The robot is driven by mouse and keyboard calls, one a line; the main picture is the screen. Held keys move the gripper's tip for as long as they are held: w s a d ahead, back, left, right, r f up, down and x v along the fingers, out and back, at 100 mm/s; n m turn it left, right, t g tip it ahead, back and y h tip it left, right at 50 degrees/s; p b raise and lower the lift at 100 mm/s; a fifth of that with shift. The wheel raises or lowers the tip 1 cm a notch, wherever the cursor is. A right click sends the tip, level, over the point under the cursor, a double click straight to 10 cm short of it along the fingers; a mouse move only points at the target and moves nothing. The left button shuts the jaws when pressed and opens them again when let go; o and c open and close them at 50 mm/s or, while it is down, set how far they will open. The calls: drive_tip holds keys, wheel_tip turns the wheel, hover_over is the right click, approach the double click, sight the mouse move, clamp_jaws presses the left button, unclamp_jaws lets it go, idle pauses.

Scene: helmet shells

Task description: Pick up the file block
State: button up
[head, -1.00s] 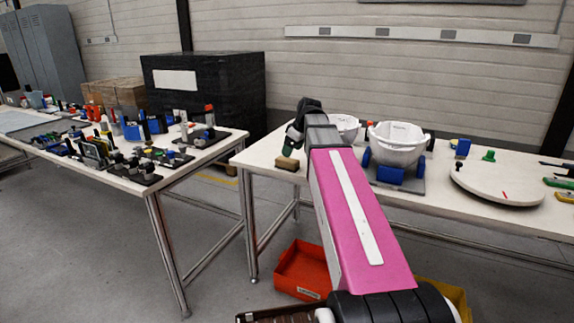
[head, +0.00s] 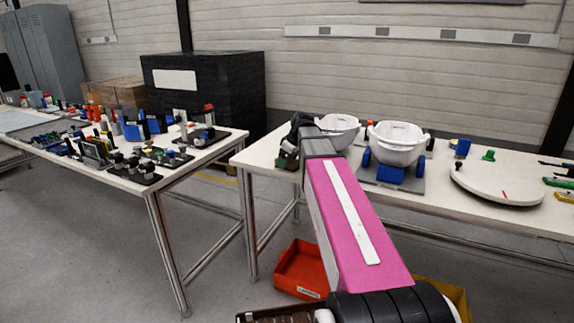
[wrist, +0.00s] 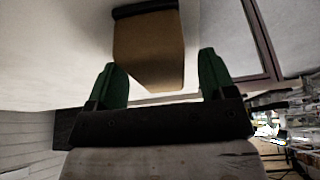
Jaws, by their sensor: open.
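The file block (wrist: 148,52) is a tan block with a dark strip along one edge. In the wrist view it lies ahead of my gripper (wrist: 160,76), with its near end between the two green fingertips. The fingers stand apart, with gaps on both sides of the block, and do not grip it. In the head view my gripper (head: 288,158) is low at the left end of the right table, and the block is largely hidden there.
White helmet shells (head: 397,143) stand on the right table (head: 258,155), one on a blue-and-grey fixture. A round white disc (head: 497,184) lies farther right. An orange bin (head: 303,268) is on the floor below. A crowded second table (head: 150,183) stands at the left.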

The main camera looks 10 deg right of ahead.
drive_tip(key=shift+f, duration=0.25)
idle(0.3)
drive_tip(key=shift+c, duration=0.3)
drive_tip(key=c, duration=1)
